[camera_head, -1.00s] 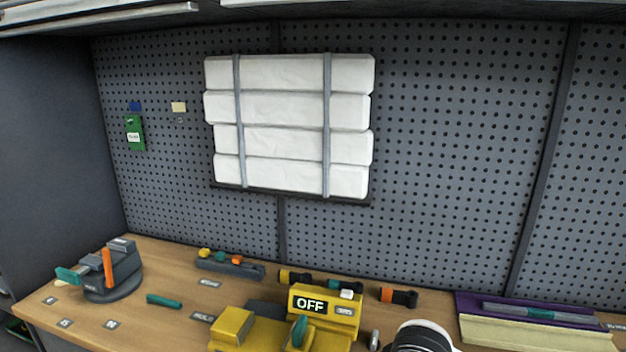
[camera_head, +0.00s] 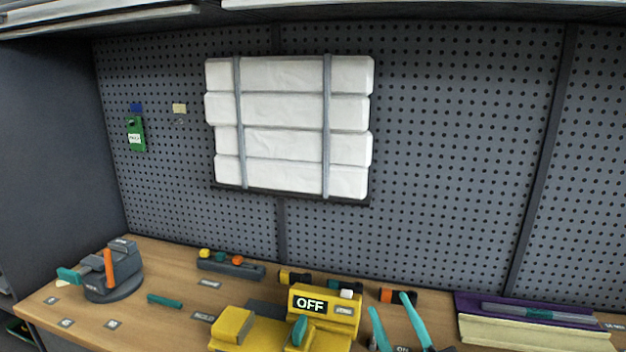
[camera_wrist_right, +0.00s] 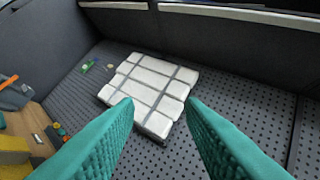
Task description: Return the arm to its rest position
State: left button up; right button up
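My right gripper (camera_head: 394,318) shows at the bottom of the head view, right of the yellow machine. Its two teal fingers are spread apart with nothing between them. The right wrist view also shows the open teal fingers (camera_wrist_right: 160,115), with the pegboard and the white strapped bundle beyond them. The right arm itself is mostly below the head view. My left gripper is not seen. A yellow machine (camera_head: 232,328) with a black display reading "OFF" (camera_head: 310,304) stands on the bench (camera_head: 150,325).
White stacked blocks (camera_head: 290,128) held by two grey straps hang on the pegboard (camera_head: 450,150). A grey vise (camera_head: 118,282) stands at the bench's left. A purple and cream tray (camera_head: 525,332) lies at the right. Small tools lie along the back edge.

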jog(key=s+d+f+m+g+h, duration=0.2)
jog(key=d+f+m+g+h, duration=0.3)
jog(key=f, duration=0.5)
jog(key=s+d+f+m+g+h, duration=0.2)
jog(key=d+f+m+g+h, duration=0.25)
jog(key=f, duration=0.65)
jog(key=s+f+g+y, duration=0.2)
jog(key=s+f+g, duration=0.9)
jog(key=s, duration=0.4)
notch_tip(320, 180, down, 26)
jog(key=s, duration=0.2)
jog(key=s+d+f+g, duration=0.1)
jog(key=s+d+f, duration=0.2)
jog(key=s+f, duration=1.3)
jog(key=shift+n, duration=0.45)
